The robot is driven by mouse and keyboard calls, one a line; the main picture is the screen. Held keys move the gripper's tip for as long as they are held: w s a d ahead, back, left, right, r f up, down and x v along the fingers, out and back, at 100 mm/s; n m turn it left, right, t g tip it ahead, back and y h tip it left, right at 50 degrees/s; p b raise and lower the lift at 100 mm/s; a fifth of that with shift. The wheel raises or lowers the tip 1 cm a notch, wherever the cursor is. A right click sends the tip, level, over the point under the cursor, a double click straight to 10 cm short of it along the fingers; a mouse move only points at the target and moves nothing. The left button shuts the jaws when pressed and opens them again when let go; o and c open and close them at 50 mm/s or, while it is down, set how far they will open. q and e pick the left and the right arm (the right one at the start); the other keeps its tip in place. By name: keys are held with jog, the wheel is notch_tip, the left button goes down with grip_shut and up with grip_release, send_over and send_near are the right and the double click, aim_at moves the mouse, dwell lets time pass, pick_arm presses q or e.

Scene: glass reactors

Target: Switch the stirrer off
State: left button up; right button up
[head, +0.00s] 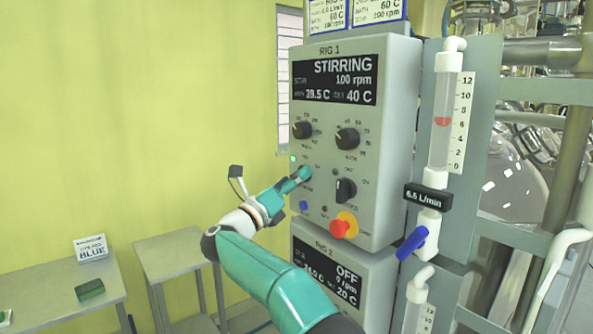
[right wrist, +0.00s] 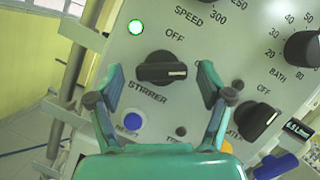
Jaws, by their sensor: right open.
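The black stirrer knob (right wrist: 162,70) is on the grey RIG 1 panel (head: 390,150). In the right wrist view its bar lies nearly level, with its white mark to the right and the word OFF above it. My right gripper (right wrist: 162,86) is open, one finger on each side of the knob, with gaps showing. In the head view my right gripper (head: 302,175) is at the panel and largely hides the knob. The RIG 1 display (head: 335,80) reads STIRRING, 100 rpm. A green lamp (right wrist: 136,27) is lit above the knob. My left gripper is not in view.
Speed knob (head: 302,130) and bath knob (head: 347,138) sit above. Another black knob (head: 345,190) and a red button on yellow (head: 344,225) are to the right, a blue button (right wrist: 133,121) below. The RIG 2 panel (head: 340,290) is underneath, a flow meter (head: 443,120) rightward.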

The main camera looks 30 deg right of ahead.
jog(key=shift+d, duration=0.25)
